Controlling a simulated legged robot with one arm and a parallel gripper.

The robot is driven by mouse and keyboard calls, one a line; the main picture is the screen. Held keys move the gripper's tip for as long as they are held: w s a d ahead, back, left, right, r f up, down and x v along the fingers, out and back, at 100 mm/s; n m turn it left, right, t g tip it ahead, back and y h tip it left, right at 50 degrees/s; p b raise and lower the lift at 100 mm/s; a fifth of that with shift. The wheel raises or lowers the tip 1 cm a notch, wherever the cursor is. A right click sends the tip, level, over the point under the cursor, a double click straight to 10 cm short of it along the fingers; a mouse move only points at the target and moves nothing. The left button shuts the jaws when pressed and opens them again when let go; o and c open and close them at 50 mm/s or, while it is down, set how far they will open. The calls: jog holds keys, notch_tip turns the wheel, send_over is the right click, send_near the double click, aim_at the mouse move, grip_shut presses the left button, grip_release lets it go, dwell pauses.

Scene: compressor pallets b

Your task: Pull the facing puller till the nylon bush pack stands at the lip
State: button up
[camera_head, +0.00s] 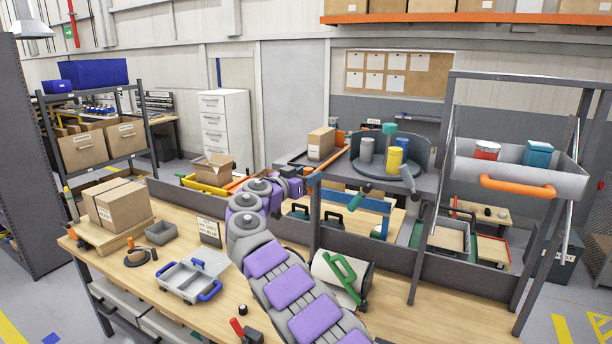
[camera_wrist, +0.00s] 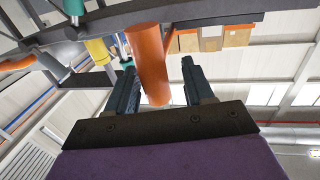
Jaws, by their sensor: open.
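The nylon bush pack appears to be the small cardboard box (camera_head: 321,143) on the raised shelf behind the bench; its label is too small to read. An orange bar of what looks like the puller (camera_head: 339,138) shows beside the box. A short orange handle end (camera_head: 309,171) shows at the shelf front, by my gripper (camera_head: 298,186). In the wrist view my gripper (camera_wrist: 158,63) is open, with an orange cylindrical handle (camera_wrist: 150,60) between its fingers. Gaps show on both sides of the handle. The box cannot be made out in the wrist view.
A round turntable (camera_head: 381,176) with coloured cylinders stands right of the box. A hanging tray (camera_head: 520,180) with an orange handle is at the right.

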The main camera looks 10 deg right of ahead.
jog(key=shift+d, duration=0.1)
jog(key=shift+d, duration=0.15)
jog(key=shift+c, duration=1.2)
grip_shut()
